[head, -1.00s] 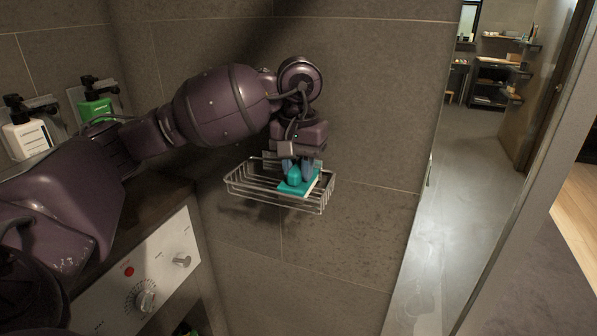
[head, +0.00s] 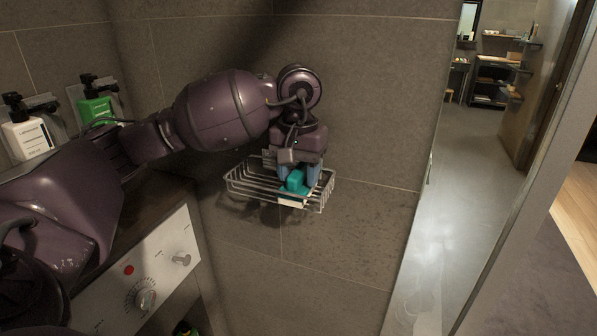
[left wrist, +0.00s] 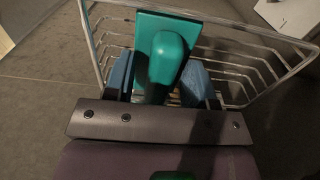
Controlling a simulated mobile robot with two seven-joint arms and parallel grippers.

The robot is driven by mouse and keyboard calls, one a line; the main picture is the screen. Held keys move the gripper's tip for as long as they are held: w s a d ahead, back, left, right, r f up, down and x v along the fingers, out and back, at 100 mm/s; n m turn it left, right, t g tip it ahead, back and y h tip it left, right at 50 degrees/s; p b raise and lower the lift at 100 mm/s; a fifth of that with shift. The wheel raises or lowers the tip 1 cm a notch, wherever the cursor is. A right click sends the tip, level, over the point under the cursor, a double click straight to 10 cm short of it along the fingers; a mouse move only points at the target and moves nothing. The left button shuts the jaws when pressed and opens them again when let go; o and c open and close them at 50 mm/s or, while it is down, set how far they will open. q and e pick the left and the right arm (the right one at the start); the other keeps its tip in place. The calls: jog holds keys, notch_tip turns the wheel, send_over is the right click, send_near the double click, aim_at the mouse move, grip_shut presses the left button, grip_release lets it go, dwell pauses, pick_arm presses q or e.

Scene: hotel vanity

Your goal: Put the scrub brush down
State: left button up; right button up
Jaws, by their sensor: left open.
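The scrub brush (head: 294,184) is teal with a raised handle and a flat base. It sits in the wire basket (head: 243,190) fixed to the tiled wall, near the basket's right side in the head view. My left gripper (head: 299,176) is at the brush from above, its blue fingers open on either side of the handle. In the left wrist view the brush (left wrist: 168,52) lies between the two fingers (left wrist: 156,80), with a gap visible at least on the handle's left side. My right gripper is not in view.
A white bottle (head: 26,135) and a green bottle (head: 96,108) hang in wall holders at the left. A panel with knobs (head: 146,275) stands below them. The left part of the basket is empty. A doorway opens at the right.

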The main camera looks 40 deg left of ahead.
aim_at(298, 169)
pick_arm(q)
notch_tip(298, 169, up, 12)
jog(key=shift+r, duration=0.15)
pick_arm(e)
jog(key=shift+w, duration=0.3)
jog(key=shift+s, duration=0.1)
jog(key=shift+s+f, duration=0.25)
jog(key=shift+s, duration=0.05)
